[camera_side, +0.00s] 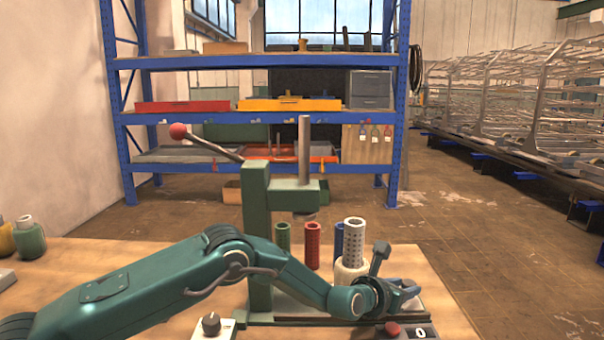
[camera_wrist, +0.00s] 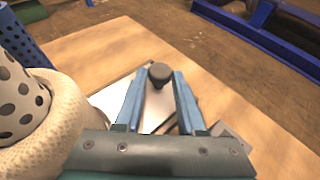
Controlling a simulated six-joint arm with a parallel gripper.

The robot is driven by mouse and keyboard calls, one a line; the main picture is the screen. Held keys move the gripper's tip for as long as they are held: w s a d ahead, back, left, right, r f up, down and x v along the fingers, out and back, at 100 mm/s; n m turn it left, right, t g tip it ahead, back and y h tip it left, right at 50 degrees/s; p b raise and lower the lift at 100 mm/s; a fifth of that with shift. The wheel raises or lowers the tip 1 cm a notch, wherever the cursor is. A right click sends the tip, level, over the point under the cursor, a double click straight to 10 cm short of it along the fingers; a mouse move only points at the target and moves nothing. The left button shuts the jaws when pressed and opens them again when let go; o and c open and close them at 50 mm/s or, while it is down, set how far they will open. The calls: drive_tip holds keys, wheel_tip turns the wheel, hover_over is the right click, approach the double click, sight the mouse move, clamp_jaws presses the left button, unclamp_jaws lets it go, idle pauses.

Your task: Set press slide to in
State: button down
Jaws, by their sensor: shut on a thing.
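The green press (camera_side: 257,230) stands on the table, with a lever ending in a red ball (camera_side: 178,131) and a ram over its base. The press slide shows in the wrist view as a pale plate (camera_wrist: 112,98), with a dark round knob (camera_wrist: 160,73). My gripper (camera_side: 410,289) is at the right end of the press base. In the wrist view its blue fingers are shut on the knob. A white perforated cylinder (camera_side: 354,238) stands upright in a thick cream ring (camera_side: 348,272), right of the ram. My arm hides much of the base and slide.
Green (camera_side: 283,237), red (camera_side: 313,245) and blue (camera_side: 339,240) cylinders stand behind my arm. A dial box (camera_side: 211,325) and a box with a red button (camera_side: 392,328) are at the front. Jars (camera_side: 30,240) stand at the left. The table's right is mostly clear.

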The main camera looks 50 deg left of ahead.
drive_tip(key=shift+s+a, duration=0.85)
drive_tip(key=shift+a, duration=0.2)
drive_tip(key=c, duration=0.5)
unclamp_jaws()
drive_tip(key=shift+d, duration=0.1)
drive_tip(key=shift+s, duration=0.15)
drive_tip(key=shift+s+r, duration=0.15)
drive_tip(key=shift+s, duration=0.05)
drive_tip(key=shift+v, duration=2.2)
drive_tip(key=shift+r, duration=0.1)
